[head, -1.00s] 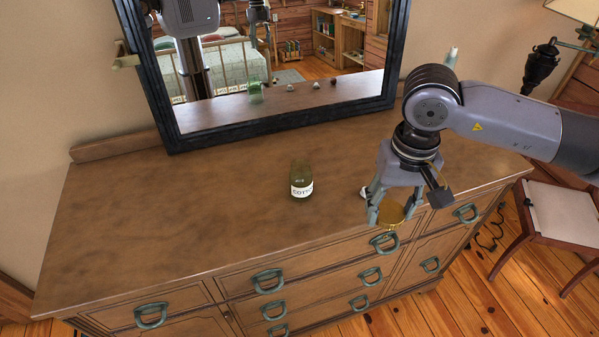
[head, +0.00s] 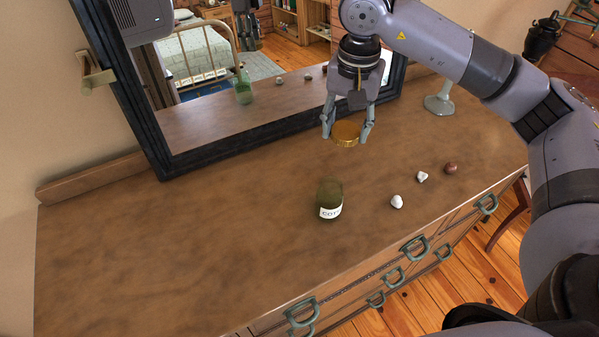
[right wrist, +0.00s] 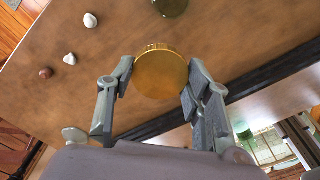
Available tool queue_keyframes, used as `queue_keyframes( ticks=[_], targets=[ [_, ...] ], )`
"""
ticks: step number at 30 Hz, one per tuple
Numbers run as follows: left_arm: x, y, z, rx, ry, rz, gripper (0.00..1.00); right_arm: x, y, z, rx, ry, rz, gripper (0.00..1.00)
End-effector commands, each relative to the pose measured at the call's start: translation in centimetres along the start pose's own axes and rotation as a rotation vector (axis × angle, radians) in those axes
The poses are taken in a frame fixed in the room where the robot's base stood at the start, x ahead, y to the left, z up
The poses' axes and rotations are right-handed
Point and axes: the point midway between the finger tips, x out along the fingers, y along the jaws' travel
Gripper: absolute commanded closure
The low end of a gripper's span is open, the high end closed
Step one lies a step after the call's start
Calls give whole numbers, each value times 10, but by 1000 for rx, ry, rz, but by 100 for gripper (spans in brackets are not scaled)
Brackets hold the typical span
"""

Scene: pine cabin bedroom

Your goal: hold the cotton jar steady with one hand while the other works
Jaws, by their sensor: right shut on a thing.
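The cotton jar (head: 330,200) is a green glass jar with a white label. It stands upright and open on the dresser top, and its lower edge shows at the top of the right wrist view (right wrist: 171,6). My right gripper (head: 346,136) is shut on a round gold lid (head: 346,131), held above the dresser behind and a little right of the jar. The lid fills the space between the fingers in the right wrist view (right wrist: 161,74). Nothing touches the jar. My left gripper is not seen directly.
Two white stones (head: 397,201) (head: 422,176) and a brown stone (head: 451,168) lie right of the jar. A framed mirror (head: 220,135) stands at the back. A pale glass stand (head: 439,103) is at back right. The dresser top (head: 180,240) left of the jar is clear.

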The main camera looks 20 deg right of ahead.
Motion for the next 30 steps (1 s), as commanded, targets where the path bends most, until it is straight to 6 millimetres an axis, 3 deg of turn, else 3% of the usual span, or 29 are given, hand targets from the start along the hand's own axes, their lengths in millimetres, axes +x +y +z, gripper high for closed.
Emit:
queue_keyframes(
  ticks=[6, 11, 19, 30],
  targets=[
    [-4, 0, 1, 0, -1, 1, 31, -13, 16, -31, 289, -21, 12, 88],
    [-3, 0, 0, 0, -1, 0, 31, -9, 22, -38, 375, -30, 20, 88],
    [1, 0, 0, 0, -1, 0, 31, 46, 24, -36, 382, -35, 23, 88],
    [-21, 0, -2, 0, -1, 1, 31, 128, 26, -34, 380, -30, 22, 88]
  ],
)
